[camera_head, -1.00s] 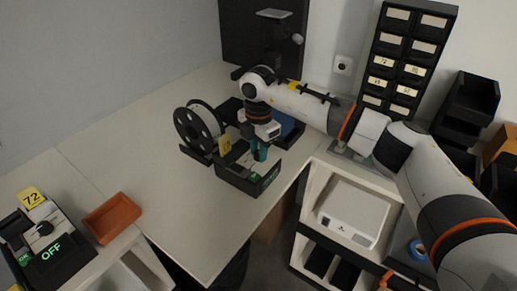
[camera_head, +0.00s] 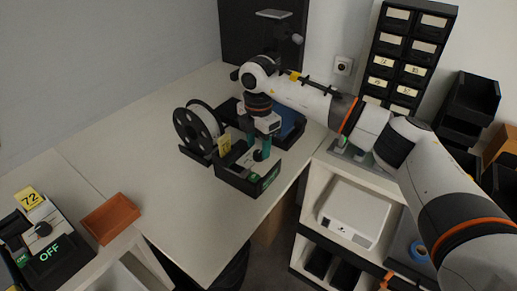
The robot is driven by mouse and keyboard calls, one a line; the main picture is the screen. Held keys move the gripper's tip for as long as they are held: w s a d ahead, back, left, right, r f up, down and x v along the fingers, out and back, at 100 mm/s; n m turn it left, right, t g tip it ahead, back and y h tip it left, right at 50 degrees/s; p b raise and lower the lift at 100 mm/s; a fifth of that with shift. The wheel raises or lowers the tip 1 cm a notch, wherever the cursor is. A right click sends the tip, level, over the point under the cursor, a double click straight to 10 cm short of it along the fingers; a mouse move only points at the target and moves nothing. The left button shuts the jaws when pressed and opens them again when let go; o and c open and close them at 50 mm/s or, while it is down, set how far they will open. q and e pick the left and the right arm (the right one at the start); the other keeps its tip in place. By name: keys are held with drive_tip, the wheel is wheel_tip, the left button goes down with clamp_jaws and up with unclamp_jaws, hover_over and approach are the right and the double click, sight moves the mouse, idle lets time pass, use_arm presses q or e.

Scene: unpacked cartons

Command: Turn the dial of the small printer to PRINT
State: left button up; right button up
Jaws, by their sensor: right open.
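A small black device with a light top (camera_head: 236,177), likely the small printer, stands on the table under my right gripper. It has a yellow tag and green lettering on its front, too small to read. My right gripper (camera_head: 258,145) points down over its top, with teal fingers apart, one on each side of a small dark knob (camera_head: 258,156). I cannot tell whether the fingers touch the knob. The knob's setting is not readable. My left gripper is not in view.
A spool (camera_head: 199,128) on a black stand is close left of the device. A blue-topped box (camera_head: 290,122) is behind it. At far left are another dial device (camera_head: 62,262) reading OFF, tagged 72, and an orange tray (camera_head: 110,218). The table's middle is clear.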

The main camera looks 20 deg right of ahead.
sight(258, 152)
wheel_tip(258, 152, up, 10)
drive_tip(key=b, duration=0.1)
drive_tip(key=shift+b, duration=0.35)
